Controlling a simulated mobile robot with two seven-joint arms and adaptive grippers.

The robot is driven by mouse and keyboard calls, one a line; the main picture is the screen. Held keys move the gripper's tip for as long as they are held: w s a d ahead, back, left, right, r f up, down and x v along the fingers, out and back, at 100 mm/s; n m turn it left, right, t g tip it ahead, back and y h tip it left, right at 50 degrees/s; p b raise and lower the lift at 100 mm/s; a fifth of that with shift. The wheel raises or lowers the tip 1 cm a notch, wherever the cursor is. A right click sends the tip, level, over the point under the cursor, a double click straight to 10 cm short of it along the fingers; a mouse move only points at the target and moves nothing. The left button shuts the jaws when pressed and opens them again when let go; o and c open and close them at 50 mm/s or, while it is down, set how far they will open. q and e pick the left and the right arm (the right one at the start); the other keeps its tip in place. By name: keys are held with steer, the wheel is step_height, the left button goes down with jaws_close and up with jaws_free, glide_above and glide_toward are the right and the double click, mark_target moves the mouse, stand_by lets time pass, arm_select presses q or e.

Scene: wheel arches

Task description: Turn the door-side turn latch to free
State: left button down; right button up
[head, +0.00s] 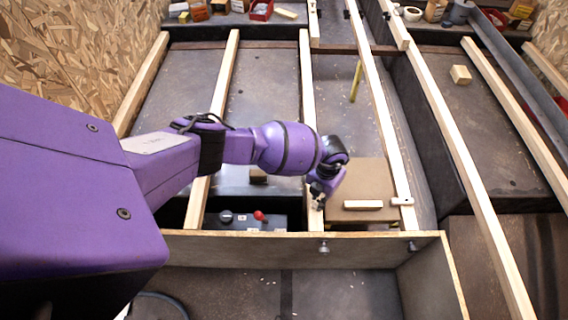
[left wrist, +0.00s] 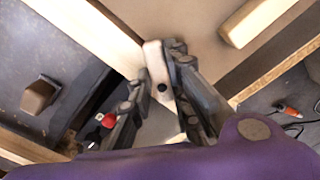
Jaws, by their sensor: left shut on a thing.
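A pale turn latch (left wrist: 155,62) with a dark screw sits on a wooden batten and shows between the fingers of my left gripper (left wrist: 155,95) in the left wrist view. The gripper is shut on it; the latch lies at an angle to the batten. In the head view my left gripper (head: 317,203) is at the front end of the middle batten and largely hides this latch. A second pale turn latch (head: 402,201) lies across the batten to the right, beside the brown panel (head: 365,178). My right gripper is not in view.
The brown panel bears a wooden bar (head: 363,205). A dark battery box with a red cap (head: 259,215) stands left of the gripper. A wooden front board (head: 290,247) runs close in front.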

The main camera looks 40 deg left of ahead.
arm_select(q)
steer(key=shift+w+r+n+p, duration=0.35)
steer(key=shift+n+p, duration=0.3)
steer(key=shift+n, duration=0.35)
steer(key=shift+a+n+p, duration=0.15)
steer(key=shift+n+p, duration=0.45)
steer(key=shift+n, duration=0.2)
steer(key=shift+a+n+p, duration=0.1)
steer(key=shift+n+p, duration=0.35)
steer(key=shift+n, duration=0.25)
steer(key=shift+s+a+f+n+p, duration=0.1)
steer(key=shift+n+p, duration=0.45)
steer(key=shift+n, duration=0.45)
steer(key=shift+a, duration=0.1)
steer(key=c, duration=1.6)
jaws_free()
steer(key=shift+s+f, duration=0.1)
steer(key=shift+c, duration=0.2)
